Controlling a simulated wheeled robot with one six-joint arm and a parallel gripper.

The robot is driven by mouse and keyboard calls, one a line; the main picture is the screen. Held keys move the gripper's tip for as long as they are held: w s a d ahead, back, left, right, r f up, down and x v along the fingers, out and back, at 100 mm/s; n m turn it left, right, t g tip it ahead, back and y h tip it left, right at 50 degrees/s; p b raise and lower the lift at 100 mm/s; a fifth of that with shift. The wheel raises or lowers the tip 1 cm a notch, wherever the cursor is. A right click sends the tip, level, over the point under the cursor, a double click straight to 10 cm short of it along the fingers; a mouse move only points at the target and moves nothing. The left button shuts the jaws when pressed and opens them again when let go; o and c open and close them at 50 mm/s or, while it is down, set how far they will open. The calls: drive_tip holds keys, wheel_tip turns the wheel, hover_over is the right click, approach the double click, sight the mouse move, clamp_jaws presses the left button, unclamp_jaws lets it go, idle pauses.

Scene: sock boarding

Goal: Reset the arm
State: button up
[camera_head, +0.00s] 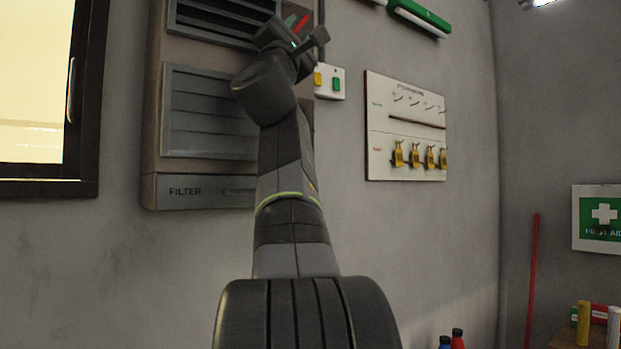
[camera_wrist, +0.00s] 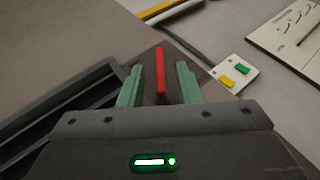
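My arm rises in the head view. My gripper (camera_head: 297,24) is high, in front of the upper right part of a wall vent unit. In the wrist view its two green fingers (camera_wrist: 158,78) stand apart, one on each side of a narrow red bar (camera_wrist: 161,72). Gaps show between the bar and both fingers, so the gripper is open and not closed on it. The red bar also shows beside the gripper in the head view (camera_head: 301,24). A dark plate (camera_wrist: 147,62) lies behind it. I cannot tell how the bar is mounted.
The vent unit marked FILTER (camera_head: 210,110) is close to my arm. Just right of the gripper is a white plate (camera_head: 330,93) with yellow and green buttons. Farther right hang a board with yellow tags (camera_head: 405,115) and a first aid sign (camera_head: 600,217). A window (camera_head: 35,95) is at left.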

drive_tip(key=shift+p+x, duration=1)
drive_tip(key=shift+x, duration=0.85)
drive_tip(key=shift+f, duration=0.1)
drive_tip(key=b, duration=0.8)
approach(302, 24)
drive_tip(key=p+x, duration=0.8)
drive_tip(key=x, duration=0.2)
drive_tip(key=shift+p, duration=0.35)
drive_tip(key=shift+m+p, duration=0.3)
drive_tip(key=shift+p, duration=0.15)
drive_tip(key=shift+s+a+m+g+h+p, duration=0.1)
drive_tip(key=shift+s+m+g+h+p, duration=0.15)
drive_tip(key=shift+m+g+h+p, duration=0.4)
drive_tip(key=shift+w+g+h+p, duration=0.25)
drive_tip(key=shift+g+p, duration=0.1)
drive_tip(key=shift+p, duration=0.65)
drive_tip(key=shift+s+f+m+g+p, duration=0.15)
drive_tip(key=shift+m+g+p, duration=0.25)
drive_tip(key=shift+p, duration=0.35)
